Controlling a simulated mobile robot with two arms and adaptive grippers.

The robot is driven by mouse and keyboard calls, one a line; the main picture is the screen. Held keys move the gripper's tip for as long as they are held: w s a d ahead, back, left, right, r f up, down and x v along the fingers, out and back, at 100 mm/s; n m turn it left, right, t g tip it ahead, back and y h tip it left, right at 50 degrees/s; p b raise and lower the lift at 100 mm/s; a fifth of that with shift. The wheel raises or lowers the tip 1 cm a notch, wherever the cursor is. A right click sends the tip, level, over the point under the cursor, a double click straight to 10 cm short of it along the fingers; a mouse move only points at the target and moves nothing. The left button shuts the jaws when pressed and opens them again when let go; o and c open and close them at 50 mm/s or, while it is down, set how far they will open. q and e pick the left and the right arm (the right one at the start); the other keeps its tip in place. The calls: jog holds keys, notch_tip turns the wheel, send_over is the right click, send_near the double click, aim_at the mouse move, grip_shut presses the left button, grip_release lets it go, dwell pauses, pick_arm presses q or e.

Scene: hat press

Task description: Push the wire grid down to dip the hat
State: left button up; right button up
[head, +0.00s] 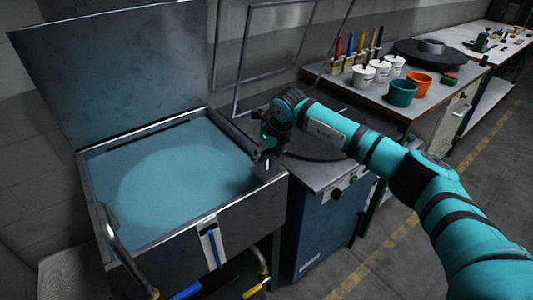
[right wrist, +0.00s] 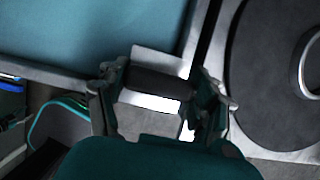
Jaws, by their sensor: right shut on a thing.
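The open tank (head: 252,189) is full of teal liquid (head: 185,165). A paler round patch shows in the liquid's middle; I cannot tell whether it is the hat. No wire grid mesh can be made out in the tank. My right gripper (head: 266,155) is at the tank's right front corner. In the right wrist view, my right gripper (right wrist: 160,88) is shut on a dark cylindrical handle (right wrist: 160,82) beside a bright metal plate. I cannot tell what the handle joins. My left gripper is out of view.
The tank's metal lid (head: 110,75) stands raised behind it. A blue cabinet with a round dark plate (head: 315,140) is right of the tank. A bench (head: 425,107) beyond holds brushes, white cups, a teal pot (head: 402,93) and an orange pot (head: 418,84).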

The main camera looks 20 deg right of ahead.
jog(key=shift+s+f, duration=0.15)
jog(key=shift+f, duration=0.2)
jog(key=o, duration=1.6)
jog(key=shift+o, duration=0.5)
jog(key=v, duration=1.2)
jog(key=shift+w, duration=0.25)
